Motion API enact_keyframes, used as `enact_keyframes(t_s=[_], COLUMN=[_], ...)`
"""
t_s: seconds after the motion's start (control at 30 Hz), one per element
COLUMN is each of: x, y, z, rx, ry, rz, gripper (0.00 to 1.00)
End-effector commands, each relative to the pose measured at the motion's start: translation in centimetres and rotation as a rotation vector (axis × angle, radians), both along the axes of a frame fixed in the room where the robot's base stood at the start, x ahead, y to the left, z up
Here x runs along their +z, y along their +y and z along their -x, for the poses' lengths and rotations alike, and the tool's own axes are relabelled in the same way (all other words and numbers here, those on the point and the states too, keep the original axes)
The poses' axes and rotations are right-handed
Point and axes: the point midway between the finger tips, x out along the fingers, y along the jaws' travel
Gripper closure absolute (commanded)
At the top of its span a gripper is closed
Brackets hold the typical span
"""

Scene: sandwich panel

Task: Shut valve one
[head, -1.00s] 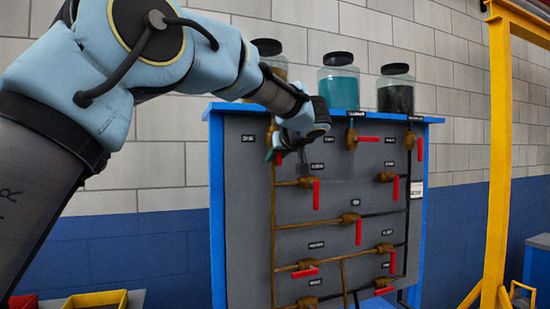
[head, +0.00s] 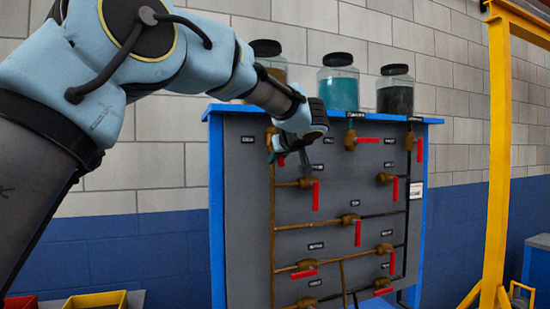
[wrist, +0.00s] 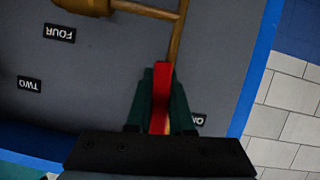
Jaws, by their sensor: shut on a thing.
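Valve one's red handle (wrist: 160,98) sits between the two green fingers of my gripper (wrist: 162,105) in the wrist view. My gripper is shut on it. In that view the handle runs roughly in line with the thin brass pipe (wrist: 177,35) beyond it. The label beside it (wrist: 198,119) is partly hidden and shows "ON". In the head view, my gripper (head: 290,155) is at the upper left of the grey panel (head: 240,220). A bit of red handle (head: 281,160) shows beside the fingers; most of valve one is hidden.
Other brass valves with red handles, such as one below (head: 316,195) and one at the top middle (head: 366,140), are close by. Jars (head: 338,88) stand on the panel's blue top. A yellow frame (head: 496,160) stands to the right.

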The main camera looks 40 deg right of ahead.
Motion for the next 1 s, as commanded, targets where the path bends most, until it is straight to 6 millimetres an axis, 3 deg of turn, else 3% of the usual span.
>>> enact_keyframes(t_s=[1.0], x=[2.0], y=[-3.5], z=[1.4], rx=[-0.001], ry=[0.342], rz=[0.879], gripper=[1.0])
